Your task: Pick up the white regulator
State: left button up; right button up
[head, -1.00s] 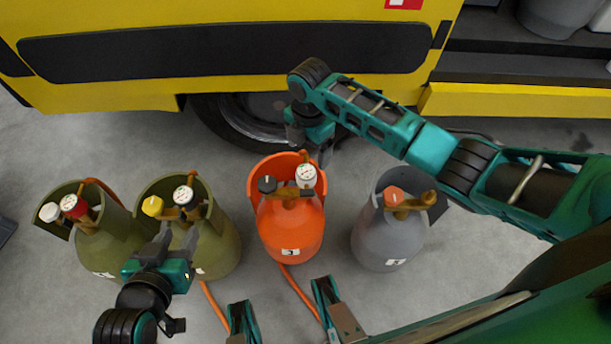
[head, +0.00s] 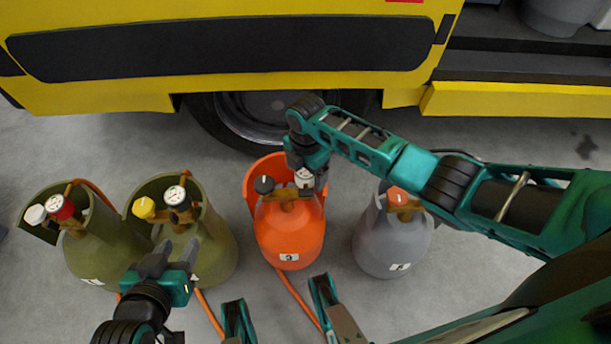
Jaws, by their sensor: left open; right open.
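A white-faced round regulator (head: 304,177) sits on top of the orange cylinder (head: 290,235), beside a black knob (head: 264,185). My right gripper (head: 307,168) is open, over and close around this white piece from above, partly hiding it. Contact cannot be told. Another white-topped piece (head: 35,214) sits on the far-left olive cylinder, beside a red one (head: 60,206). My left gripper (head: 172,258) is open and empty, in front of the second olive cylinder (head: 215,250).
A grey cylinder (head: 390,245) with an orange knob stands right. A yellow vehicle (head: 110,92) with a wheel is behind. Orange hoses (head: 298,298) lie on the floor.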

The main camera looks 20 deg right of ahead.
jog(key=c, duration=1.1)
pick_arm(q)
jog(key=shift+w+d, duration=0.1)
jog(key=shift+w, duration=0.1)
pick_arm(e)
jog(key=shift+c, duration=0.2)
pick_arm(q)
jog(key=shift+r, duration=0.15)
pick_arm(e)
jog(key=shift+w+r, duration=0.1)
jog(key=shift+r, duration=0.1)
pick_arm(q)
notch_tip(320, 180, up, 7)
jog(key=p, duration=0.7)
jog(key=shift+s+a+f, duration=0.15)
jog(key=shift+a+f, duration=0.05)
pick_arm(e)
notch_tip(320, 180, up, 20)
jog(key=shift+f, duration=0.15)
